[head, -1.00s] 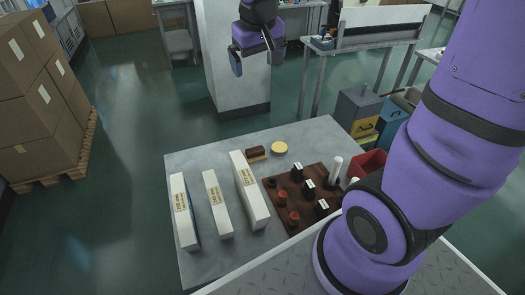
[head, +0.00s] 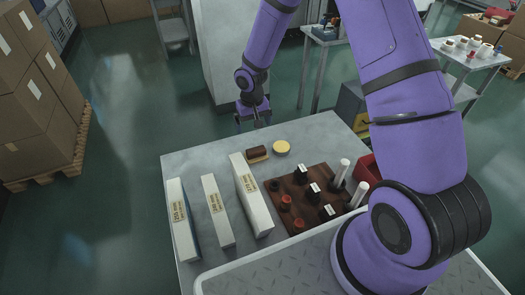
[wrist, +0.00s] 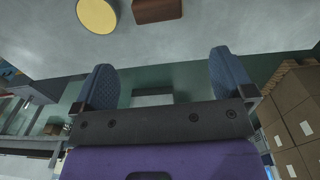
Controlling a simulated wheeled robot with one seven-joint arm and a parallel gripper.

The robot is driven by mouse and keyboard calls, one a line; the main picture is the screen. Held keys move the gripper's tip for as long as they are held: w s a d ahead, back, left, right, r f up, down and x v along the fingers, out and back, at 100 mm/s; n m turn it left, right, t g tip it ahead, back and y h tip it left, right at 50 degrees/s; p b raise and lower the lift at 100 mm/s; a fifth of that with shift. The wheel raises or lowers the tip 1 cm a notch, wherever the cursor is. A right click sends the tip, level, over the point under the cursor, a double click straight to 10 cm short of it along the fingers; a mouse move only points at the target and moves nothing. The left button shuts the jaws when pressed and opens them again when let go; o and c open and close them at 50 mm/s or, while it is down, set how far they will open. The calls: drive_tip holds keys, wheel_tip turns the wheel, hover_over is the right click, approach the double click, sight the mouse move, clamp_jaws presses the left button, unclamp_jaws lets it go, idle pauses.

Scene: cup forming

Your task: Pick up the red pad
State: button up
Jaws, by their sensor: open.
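A reddish-brown block (head: 257,152), possibly the red pad, lies near the table's far edge in the head view, with a tan strip along it. It also shows at the top of the wrist view (wrist: 157,9), partly cut off. Small red round pieces (head: 286,201) stand on a brown board; I cannot tell whether the red pad is one of them. My gripper (head: 254,119) is open and empty, above the far edge of the table and behind the block. In the wrist view its two fingers (wrist: 162,78) are wide apart with nothing between them.
A yellow disc (head: 281,148) lies just right of the block. Several long white boxes (head: 217,212) stand at the left of the grey table (head: 187,163). The brown board (head: 289,182) holds black pieces and white cylinders (head: 341,171). A red bin (head: 366,170) is at the right.

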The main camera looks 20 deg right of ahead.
wheel_tip(320, 180, down, 3)
hover_over(256, 150)
drive_tip(key=f, duration=0.5)
drive_tip(key=shift+w+a, duration=0.1)
drive_tip(key=shift+w, duration=0.25)
drive_tip(key=shift+s+f, duration=0.15)
drive_tip(key=shift+f, duration=1.3)
drive_tip(key=shift+s+f, duration=0.1)
drive_tip(key=shift+f, duration=1.3)
drive_tip(key=c, duration=0.9)
drive_tip(key=shift+r, duration=0.1)
wheel_tip(256, 150, up, 10)
drive_tip(key=shift+f, duration=0.1)
